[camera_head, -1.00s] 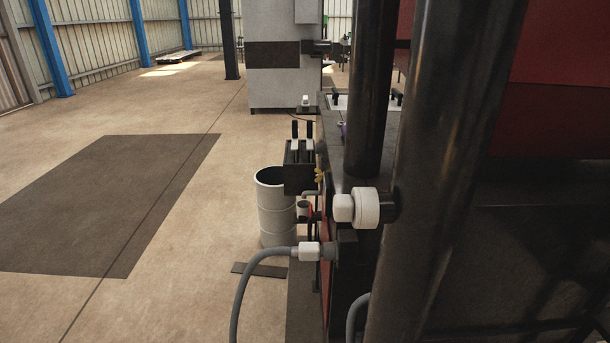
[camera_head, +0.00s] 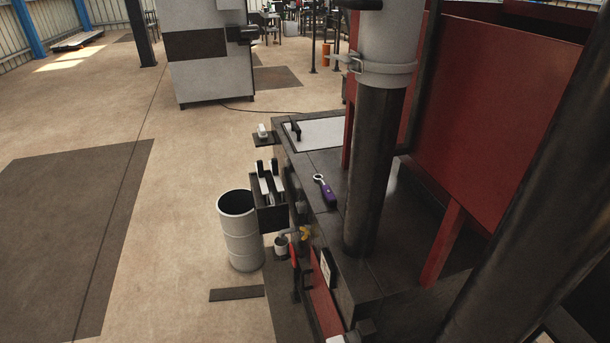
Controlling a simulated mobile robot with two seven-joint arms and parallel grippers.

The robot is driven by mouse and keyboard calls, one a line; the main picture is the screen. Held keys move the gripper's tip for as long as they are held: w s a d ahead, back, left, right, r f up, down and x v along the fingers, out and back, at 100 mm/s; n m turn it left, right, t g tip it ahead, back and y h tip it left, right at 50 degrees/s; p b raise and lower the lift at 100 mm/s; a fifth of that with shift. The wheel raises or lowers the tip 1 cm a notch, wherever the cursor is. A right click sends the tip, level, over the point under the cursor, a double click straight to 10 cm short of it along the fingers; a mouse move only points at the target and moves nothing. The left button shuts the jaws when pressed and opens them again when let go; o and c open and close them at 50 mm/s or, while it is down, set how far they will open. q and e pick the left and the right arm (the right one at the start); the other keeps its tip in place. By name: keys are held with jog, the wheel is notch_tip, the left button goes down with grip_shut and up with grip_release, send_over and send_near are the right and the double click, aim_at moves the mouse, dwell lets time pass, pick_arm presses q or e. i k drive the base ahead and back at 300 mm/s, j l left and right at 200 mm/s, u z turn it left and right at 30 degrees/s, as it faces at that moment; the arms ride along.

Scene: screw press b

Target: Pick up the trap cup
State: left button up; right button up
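A small grey-white cup (camera_head: 282,246) sits low on the near side of the press, below and left of a yellow valve handle (camera_head: 305,232). It looks like the trap cup, but it is small in the picture and I cannot tell how it is held. A pipe runs just above it. Neither of my grippers is in view.
A light grey drum (camera_head: 240,240) stands on the floor left of the cup. A black holder (camera_head: 270,200) juts out above the cup. A purple-handled wrench (camera_head: 326,192) lies on the dark press bed (camera_head: 318,160). Thick columns (camera_head: 374,170) and red panels fill the right. Floor on the left is open.

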aim_at(281, 245)
jog(key=i+j+z, duration=0.55)
jog(key=j, duration=0.35)
jog(key=i+j+z, duration=0.15)
jog(key=j, duration=0.2)
jog(key=i+j+z, duration=0.2)
jog(key=j, duration=0.2)
jog(key=i+j+z, duration=0.2)
jog(key=j, duration=0.2)
jog(key=j+z, duration=0.15)
jog(key=j, duration=0.25)
jog(key=j+z, duration=0.45)
jog(key=j, duration=0.55)
